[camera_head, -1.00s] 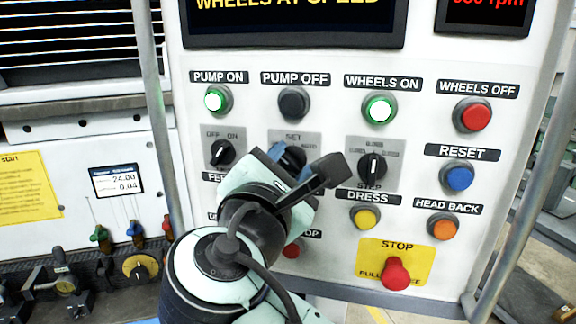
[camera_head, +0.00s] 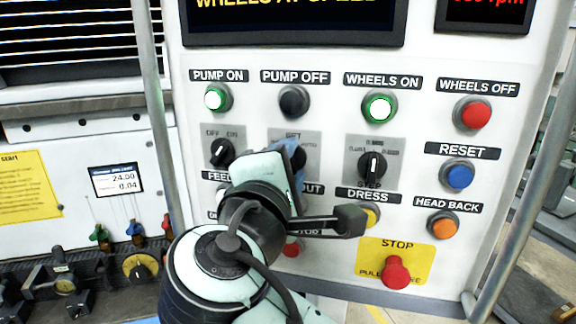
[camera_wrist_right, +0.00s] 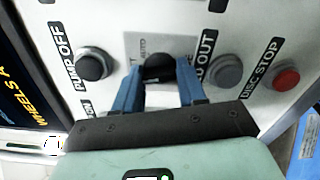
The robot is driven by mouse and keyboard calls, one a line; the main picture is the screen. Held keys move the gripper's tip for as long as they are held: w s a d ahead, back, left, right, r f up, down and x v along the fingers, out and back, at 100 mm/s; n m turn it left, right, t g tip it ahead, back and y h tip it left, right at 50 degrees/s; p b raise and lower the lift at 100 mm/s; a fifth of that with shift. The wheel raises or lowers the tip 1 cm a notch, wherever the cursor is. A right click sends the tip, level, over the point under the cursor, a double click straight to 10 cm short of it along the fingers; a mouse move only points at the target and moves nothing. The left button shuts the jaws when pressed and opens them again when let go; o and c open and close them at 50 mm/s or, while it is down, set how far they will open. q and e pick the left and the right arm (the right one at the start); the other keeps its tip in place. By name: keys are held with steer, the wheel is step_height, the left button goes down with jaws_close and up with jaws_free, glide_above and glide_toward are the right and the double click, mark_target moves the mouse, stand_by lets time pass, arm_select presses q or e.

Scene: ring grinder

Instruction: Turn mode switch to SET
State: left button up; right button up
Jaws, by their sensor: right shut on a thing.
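The mode switch is a black knob on a grey plate (camera_head: 312,150) with a SET label at its top, below PUMP OFF in the head view. My right gripper (camera_head: 292,152) is at this knob and mostly covers it. In the right wrist view, the blue fingers of my right gripper (camera_wrist_right: 158,82) are on both sides of the black knob (camera_wrist_right: 158,66) and shut on it. The knob's pointer direction is hidden. My left gripper is not in view.
The feed switch (camera_head: 221,152) is close on the left and another rotary switch (camera_head: 372,166) on the right. The lit PUMP ON button (camera_head: 215,98), PUMP OFF button (camera_head: 293,101) and red STOP button (camera_head: 396,271) surround the arm.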

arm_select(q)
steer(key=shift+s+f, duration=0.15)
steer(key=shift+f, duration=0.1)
arm_select(e)
steer(key=shift+m, duration=1.2)
steer(key=o, duration=1.1)
steer(key=shift+c, duration=0.2)
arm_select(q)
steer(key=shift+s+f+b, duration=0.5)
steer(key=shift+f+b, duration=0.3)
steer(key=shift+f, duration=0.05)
arm_select(e)
steer(key=v, duration=1.3)
steer(key=shift+s, duration=0.15)
steer(key=shift+a, duration=0.1)
